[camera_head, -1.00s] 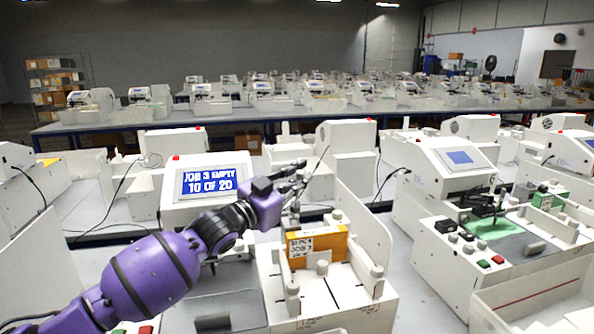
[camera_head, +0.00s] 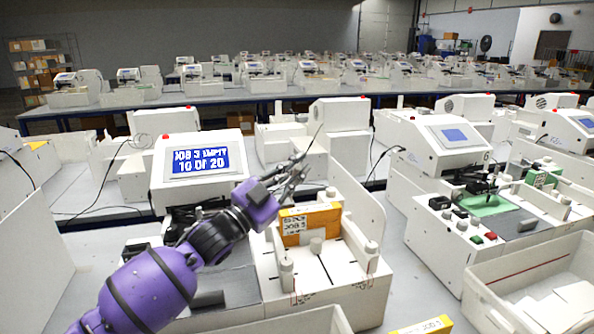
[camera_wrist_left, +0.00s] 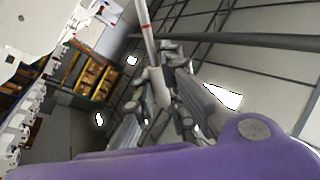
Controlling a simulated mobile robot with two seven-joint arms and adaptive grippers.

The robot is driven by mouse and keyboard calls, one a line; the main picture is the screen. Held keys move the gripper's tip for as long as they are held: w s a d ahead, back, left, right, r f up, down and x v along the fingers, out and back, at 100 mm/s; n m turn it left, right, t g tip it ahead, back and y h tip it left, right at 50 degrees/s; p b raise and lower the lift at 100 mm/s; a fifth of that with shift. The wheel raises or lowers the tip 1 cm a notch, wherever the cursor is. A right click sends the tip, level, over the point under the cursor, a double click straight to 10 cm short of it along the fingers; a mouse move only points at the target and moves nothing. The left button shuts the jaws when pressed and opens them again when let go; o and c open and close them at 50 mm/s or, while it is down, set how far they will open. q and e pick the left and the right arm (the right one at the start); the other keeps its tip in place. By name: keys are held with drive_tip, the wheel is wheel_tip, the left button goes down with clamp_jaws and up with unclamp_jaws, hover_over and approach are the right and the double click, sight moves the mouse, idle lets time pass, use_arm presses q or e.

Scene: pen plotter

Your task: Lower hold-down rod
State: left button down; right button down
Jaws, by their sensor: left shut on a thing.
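My left gripper (camera_head: 292,178) is above and just left of the orange box (camera_head: 310,225) on the white plotter tray (camera_head: 335,290). In the left wrist view its fingers (camera_wrist_left: 157,90) are closed around the white end of a slim rod (camera_wrist_left: 147,35). The rod is white with a red band and runs out of the top of that view. In the head view the fingers hide the gripped part, and I cannot clearly separate the rod from the thin dark lines behind. My right gripper is out of view.
A screen (camera_head: 200,161) reading "JOB 3 EMPTY 10 OF 20" stands left of the tray. White posts (camera_head: 287,275) rise from the tray. Another plotter (camera_head: 440,150) stands at right, with a white bin (camera_head: 475,285) in front. An orange box (camera_head: 425,326) shows at the bottom edge.

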use_arm(q)
drive_tip(key=c, duration=1.8)
unclamp_jaws()
drive_tip(key=shift+c, duration=0.2)
drive_tip(key=v, duration=1.2)
drive_tip(key=shift+f, duration=0.1)
